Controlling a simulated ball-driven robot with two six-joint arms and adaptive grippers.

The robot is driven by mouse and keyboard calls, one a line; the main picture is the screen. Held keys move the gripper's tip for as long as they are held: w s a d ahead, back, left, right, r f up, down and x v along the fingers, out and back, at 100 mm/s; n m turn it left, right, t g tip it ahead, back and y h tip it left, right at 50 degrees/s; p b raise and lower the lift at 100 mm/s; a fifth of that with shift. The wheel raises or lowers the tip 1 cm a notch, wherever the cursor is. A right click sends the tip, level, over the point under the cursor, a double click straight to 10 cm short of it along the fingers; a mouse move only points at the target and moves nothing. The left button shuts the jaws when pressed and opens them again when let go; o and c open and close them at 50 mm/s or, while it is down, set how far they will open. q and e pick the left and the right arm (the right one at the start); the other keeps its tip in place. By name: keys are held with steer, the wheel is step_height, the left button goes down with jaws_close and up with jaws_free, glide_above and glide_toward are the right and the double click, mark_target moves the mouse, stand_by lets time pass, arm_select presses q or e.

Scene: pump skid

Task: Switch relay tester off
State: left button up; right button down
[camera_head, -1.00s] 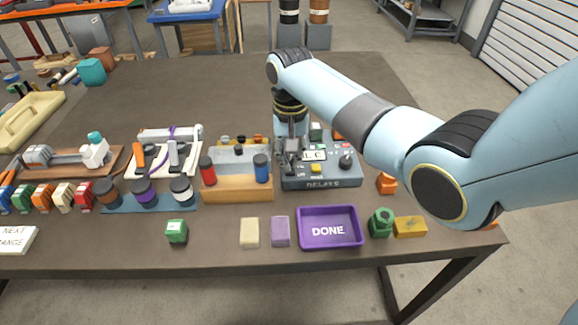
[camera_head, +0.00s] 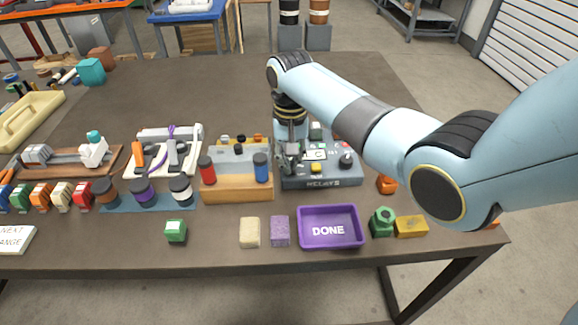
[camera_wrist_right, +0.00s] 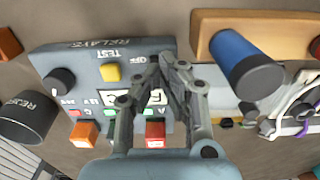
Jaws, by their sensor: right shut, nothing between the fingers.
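The relay tester (camera_head: 322,184) is a dark blue-grey box marked RELAYS on the bench, right of centre. Its top has a yellow button (camera_wrist_right: 110,72) beside the word TEST, a dark knob (camera_wrist_right: 60,81), and orange and red blocks along one edge. My right gripper (camera_head: 290,168) is shut and empty over the left part of the tester. In the wrist view its fingertips (camera_wrist_right: 167,62) are beside the OFF lettering and hide whatever is under them. I cannot tell whether they touch the panel. My left gripper is out of view.
A wooden block holder (camera_head: 236,193) with a red and a blue cylinder (camera_wrist_right: 243,62) stands close to the tester's left. A purple DONE tray (camera_head: 328,242) lies in front. A green part (camera_head: 382,222) and a yellow block (camera_head: 411,226) lie right of the tray.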

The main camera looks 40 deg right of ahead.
steer(key=shift+s+f+b, duration=0.1)
steer(key=shift+f+b, duration=0.3)
steer(key=shift+f, duration=0.3)
stand_by(0.3)
step_height(320, 180, up, 7)
steer(key=p, duration=0.8)
steer(key=shift+r, duration=0.1)
stand_by(0.4)
